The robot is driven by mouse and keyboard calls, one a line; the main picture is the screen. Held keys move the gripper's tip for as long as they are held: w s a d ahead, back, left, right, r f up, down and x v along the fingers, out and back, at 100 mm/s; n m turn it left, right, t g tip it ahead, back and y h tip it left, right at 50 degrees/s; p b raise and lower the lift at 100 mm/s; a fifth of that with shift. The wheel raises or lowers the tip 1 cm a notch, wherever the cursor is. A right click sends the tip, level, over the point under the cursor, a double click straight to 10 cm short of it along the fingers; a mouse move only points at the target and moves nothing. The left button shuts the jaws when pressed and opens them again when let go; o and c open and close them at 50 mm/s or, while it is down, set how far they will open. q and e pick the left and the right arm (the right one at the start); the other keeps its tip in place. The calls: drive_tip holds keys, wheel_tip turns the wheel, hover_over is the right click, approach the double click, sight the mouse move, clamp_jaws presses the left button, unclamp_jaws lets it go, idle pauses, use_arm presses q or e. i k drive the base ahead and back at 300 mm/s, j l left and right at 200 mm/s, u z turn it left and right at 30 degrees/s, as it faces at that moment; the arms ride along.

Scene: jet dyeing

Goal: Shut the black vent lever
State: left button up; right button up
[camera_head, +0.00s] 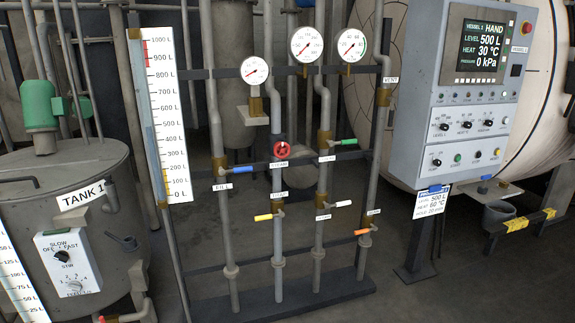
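The vent valve is at the upper right end of the pipe rack, marked by a small white VENT label (391,79). Its brass body (383,97) sits on a grey vertical pipe just below the label. The black lever is small and dark against the dark rack and background, and I cannot make out its angle clearly. Neither of my grippers is in view.
Tank 1 (135,235) stands left. Floor in front right is clear.

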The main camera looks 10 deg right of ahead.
sight(391, 114)
drive_tip(key=i+l+z, duration=0.25)
drive_tip(key=i, duration=0.25)
drive_tip(key=i+z, duration=0.25)
drive_tip(key=i, duration=0.2)
drive_tip(key=i+l+z, duration=0.15)
drive_tip(key=i+l, duration=0.55)
drive_tip(key=l, duration=0.1)
